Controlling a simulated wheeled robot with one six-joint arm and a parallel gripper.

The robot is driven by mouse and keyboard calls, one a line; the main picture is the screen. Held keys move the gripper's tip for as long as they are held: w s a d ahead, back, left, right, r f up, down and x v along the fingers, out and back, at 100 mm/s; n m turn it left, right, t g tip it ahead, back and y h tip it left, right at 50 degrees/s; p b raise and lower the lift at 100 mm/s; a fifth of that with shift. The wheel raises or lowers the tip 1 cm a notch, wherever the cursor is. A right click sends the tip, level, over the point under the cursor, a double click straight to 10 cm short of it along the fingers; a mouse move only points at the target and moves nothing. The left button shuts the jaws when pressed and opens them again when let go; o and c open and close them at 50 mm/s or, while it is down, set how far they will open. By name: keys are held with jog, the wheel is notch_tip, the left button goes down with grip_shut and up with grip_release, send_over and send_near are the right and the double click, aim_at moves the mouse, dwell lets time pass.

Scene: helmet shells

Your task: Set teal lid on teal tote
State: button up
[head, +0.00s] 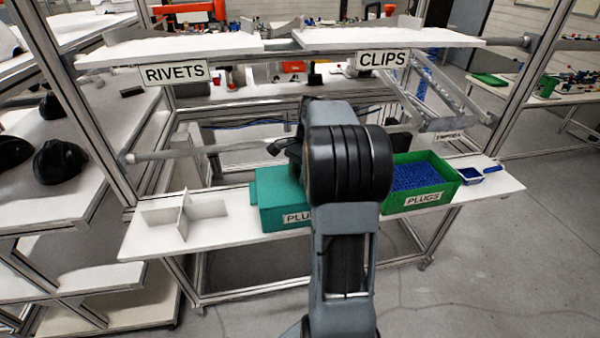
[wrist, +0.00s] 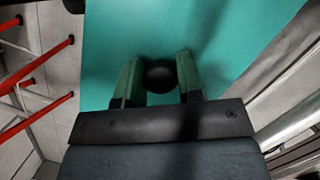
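The teal tote (head: 285,219) with a PLUGS label stands on the bench near its middle; my arm covers its right part. Its upper side looks plain teal in the head view, and I cannot tell how the lid sits relative to the rim. In the wrist view the teal lid (wrist: 225,40) fills most of the picture, with a round black knob (wrist: 160,76) on it. My gripper (wrist: 160,70) has its two green fingers on either side of the knob, and the knob fills the gap between them. In the head view my black wrist joint hides most of the gripper.
A white divider (head: 183,213) stands on the left of the bench (head: 140,243). A shelf with RIVETS (head: 175,74) and CLIPS (head: 382,60) labels runs above.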

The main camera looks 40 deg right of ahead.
jog(key=o, duration=0.5)
jog(key=v, duration=0.7)
jog(key=shift+r, duration=0.25)
jog(key=shift+d, duration=0.1)
jog(key=s+a+n+t+h, duration=0.1)
jog(key=s+a+n+h, duration=0.15)
jog(key=a+n, duration=0.7)
jog(key=s+a+f+n+t, duration=0.3)
jog(key=s+a+f+n, duration=0.2)
jog(key=s+a, duration=0.4)
jog(key=a+n, duration=0.1)
jog(key=a, duration=0.2)
jog(key=shift+s+a+f+n+t, duration=0.25)
jog(key=shift+s+a+n+t, duration=0.05)
jog(key=shift+s+a+n, duration=0.05)
